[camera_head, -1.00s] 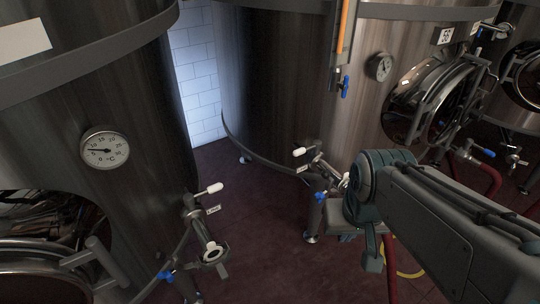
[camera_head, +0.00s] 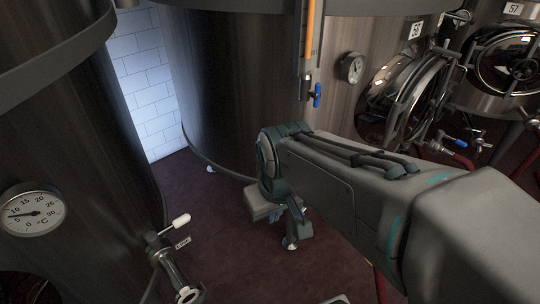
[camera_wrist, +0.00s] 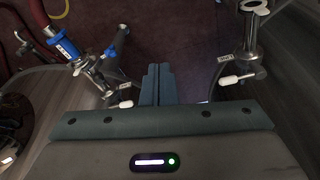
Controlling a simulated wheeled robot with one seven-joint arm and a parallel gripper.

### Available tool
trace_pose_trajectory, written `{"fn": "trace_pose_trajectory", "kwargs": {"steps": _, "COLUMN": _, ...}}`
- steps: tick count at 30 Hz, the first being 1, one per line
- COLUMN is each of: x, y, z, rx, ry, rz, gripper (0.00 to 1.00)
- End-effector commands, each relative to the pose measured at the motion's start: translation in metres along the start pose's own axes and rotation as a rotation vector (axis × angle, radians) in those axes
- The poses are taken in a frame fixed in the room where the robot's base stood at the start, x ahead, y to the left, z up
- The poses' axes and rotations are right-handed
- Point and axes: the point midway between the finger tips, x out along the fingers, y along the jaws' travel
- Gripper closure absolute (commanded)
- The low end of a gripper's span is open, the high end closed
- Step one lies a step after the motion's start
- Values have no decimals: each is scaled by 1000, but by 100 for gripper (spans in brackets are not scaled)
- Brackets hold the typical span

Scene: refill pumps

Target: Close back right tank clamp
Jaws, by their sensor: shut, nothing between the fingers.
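My gripper (camera_wrist: 157,84) is shut, its two dark fingers together with nothing between them. In the head view my gripper (camera_head: 297,214) points down in front of the back tank (camera_head: 330,110), the one with a gauge and a round door. My arm hides that tank's outlet there. In the wrist view the outlet fitting with a blue handle (camera_wrist: 62,46) is left of my fingers, apart from them. A metal clamp (camera_wrist: 84,64) seems to sit along that fitting; whether it is open or closed is too small to tell.
Another outlet pipe (camera_wrist: 248,50) with a white-tipped lever is right of my fingers; it is at the lower left in the head view (camera_head: 172,268). The left tank (camera_head: 75,120) carries a gauge (camera_head: 32,209). Dark red floor (camera_head: 215,225) lies open between tanks.

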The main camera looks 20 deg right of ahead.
Motion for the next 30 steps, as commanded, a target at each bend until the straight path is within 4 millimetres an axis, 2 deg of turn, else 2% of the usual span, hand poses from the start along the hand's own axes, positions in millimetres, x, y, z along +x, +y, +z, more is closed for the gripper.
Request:
{"fn": "trace_pose_trajectory", "kwargs": {"steps": 11, "x": 20, "y": 36, "z": -45, "rx": -683, "ry": -73, "rz": -31, "gripper": 100}}
{"fn": "trace_pose_trajectory", "kwargs": {"steps": 21, "x": 46, "y": 74, "z": -82, "rx": -1343, "ry": -112, "rz": -108, "gripper": 100}}
{"fn": "trace_pose_trajectory", "kwargs": {"steps": 25, "x": 53, "y": 84, "z": -90, "rx": -1514, "ry": -116, "rz": -135, "gripper": 100}}
{"fn": "trace_pose_trajectory", "kwargs": {"steps": 30, "x": 58, "y": 90, "z": -95, "rx": -1629, "ry": -117, "rz": -153, "gripper": 100}}
